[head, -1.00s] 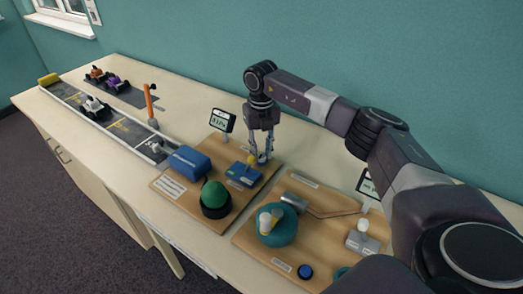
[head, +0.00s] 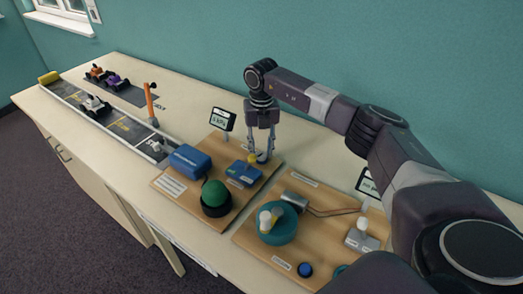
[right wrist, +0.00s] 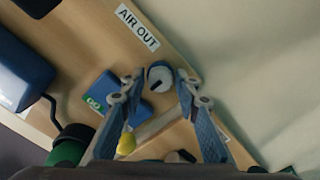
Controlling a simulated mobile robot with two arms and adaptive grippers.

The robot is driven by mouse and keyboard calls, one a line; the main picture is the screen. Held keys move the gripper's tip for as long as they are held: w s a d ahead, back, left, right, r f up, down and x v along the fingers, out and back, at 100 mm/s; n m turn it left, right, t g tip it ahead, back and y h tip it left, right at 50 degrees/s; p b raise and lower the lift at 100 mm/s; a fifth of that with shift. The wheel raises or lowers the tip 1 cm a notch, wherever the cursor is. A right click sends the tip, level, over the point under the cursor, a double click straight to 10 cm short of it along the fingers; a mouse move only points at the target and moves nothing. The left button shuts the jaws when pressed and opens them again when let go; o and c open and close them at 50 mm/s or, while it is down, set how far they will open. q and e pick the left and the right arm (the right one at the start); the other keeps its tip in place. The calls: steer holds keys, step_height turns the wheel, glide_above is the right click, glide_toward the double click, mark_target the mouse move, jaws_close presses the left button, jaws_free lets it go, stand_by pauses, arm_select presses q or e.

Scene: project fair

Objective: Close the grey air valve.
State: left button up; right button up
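The grey air valve (right wrist: 159,77) is a small round knob with a black mark on top, near the "AIR OUT" label (right wrist: 138,27) in the right wrist view. In the head view it is mostly hidden by the fingers. My right gripper (right wrist: 157,80) points down with one fingertip on each side of the knob. It also shows in the head view (head: 261,155). The fingers are open, with small gaps to the knob; I cannot tell whether either touches. My left gripper is not in view.
Beside the valve is a blue box (head: 242,174) with a yellow knob. A green dome (head: 215,194), a blue tank (head: 190,160) and a small display (head: 222,120) stand close by. A second board with a teal round device (head: 277,230) lies to the right.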

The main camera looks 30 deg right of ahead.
mark_target(262, 154)
steer(key=shift+o, duration=0.9)
steer(key=shift+s+f, duration=0.1)
step_height(262, 154, up, 12)
